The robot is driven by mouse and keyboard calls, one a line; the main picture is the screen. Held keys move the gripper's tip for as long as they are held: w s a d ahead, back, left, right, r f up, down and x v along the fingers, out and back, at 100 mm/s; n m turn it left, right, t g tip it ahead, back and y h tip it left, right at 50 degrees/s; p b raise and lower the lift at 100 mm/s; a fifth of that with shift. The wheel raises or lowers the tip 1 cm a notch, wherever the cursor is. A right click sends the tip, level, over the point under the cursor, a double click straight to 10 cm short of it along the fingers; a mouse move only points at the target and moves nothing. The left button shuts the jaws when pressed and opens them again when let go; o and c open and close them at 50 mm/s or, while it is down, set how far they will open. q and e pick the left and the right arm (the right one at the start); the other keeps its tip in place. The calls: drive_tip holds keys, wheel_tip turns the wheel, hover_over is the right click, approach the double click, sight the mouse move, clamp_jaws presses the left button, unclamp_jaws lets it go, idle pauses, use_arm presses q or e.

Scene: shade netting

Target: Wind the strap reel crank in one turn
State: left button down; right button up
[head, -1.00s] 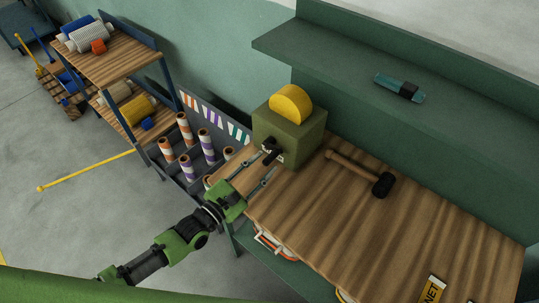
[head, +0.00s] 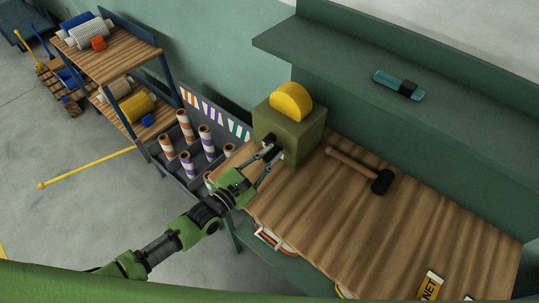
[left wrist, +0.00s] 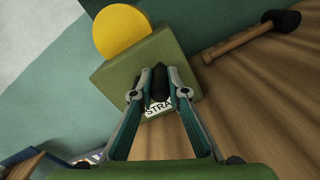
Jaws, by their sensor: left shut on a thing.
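The strap reel is an olive-green box (head: 303,133) with a yellow disc (head: 291,101) showing at its top, at the left end of the wooden workbench. Its black crank (head: 269,138) is on the front face. In the left wrist view the dark crank handle (left wrist: 160,84) lies between the fingers, above a partly hidden white label reading "STRA". My left gripper (head: 271,151) is at the front of the box, shut on the crank handle. It also shows in the left wrist view (left wrist: 160,76). My right gripper is not in view.
A mallet (head: 360,170) lies on the workbench (head: 340,225) right of the reel. A teal and black object (head: 399,85) is on the shelf above. A rack of striped rolls (head: 190,145) stands left of the bench. The bench's middle is clear.

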use_arm(q)
drive_tip(key=shift+f, duration=0.1)
drive_tip(key=f+m+b, duration=0.1)
drive_tip(key=m+b, duration=0.1)
drive_tip(key=m, duration=0.1)
drive_tip(key=shift+s+d+f, duration=0.1)
drive_tip(key=shift+d+f, duration=0.05)
drive_tip(key=shift+f, duration=0.05)
drive_tip(key=shift+f+m+b, duration=0.4)
drive_tip(key=shift+m+b, duration=0.3)
drive_tip(key=shift+m, duration=0.3)
drive_tip(key=shift+f+m+b, duration=0.35)
drive_tip(key=shift+m+b, duration=0.3)
drive_tip(key=shift+m, duration=0.35)
drive_tip(key=c, duration=2)
unclamp_jaws()
